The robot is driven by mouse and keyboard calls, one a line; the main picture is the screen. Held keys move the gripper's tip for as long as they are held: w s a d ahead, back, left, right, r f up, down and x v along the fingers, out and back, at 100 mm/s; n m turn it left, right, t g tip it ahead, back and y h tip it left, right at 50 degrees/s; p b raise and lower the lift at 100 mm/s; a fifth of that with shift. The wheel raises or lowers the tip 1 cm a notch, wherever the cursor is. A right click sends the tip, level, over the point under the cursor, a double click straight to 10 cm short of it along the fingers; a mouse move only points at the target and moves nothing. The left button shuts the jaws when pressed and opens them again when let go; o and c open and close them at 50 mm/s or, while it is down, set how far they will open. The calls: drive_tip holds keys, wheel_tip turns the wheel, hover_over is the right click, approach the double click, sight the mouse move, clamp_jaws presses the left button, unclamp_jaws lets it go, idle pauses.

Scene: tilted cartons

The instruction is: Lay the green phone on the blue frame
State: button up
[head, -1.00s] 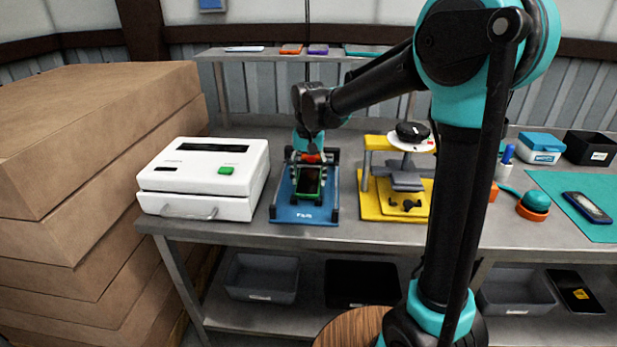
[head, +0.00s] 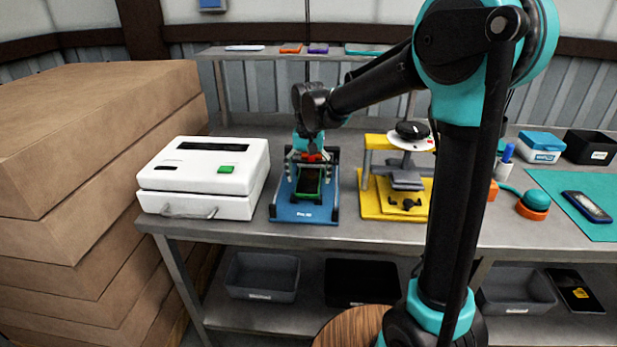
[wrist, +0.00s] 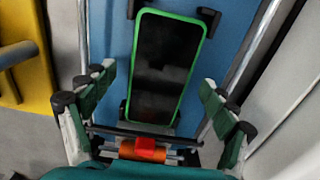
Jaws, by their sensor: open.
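The green phone (head: 308,187), with a dark screen and green rim, lies on the blue frame (head: 301,213) on the bench. In the wrist view the phone (wrist: 163,62) lies face up over the blue plate (wrist: 225,62), between small black posts. My gripper (head: 308,172) is right above and behind the phone's far end. In the wrist view my gripper (wrist: 158,92) has its fingers spread, one on each side of the phone, with gaps to its rim. The surface under the phone is hidden.
A white box with a green button (head: 203,180) stands left of the frame. A yellow stand (head: 397,205) is close on its right. Stacked cartons (head: 90,130) fill the left side. A teal mat (head: 565,185) with another phone (head: 587,207) lies far right.

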wheel_tip(320, 180, up, 12)
idle(0.7)
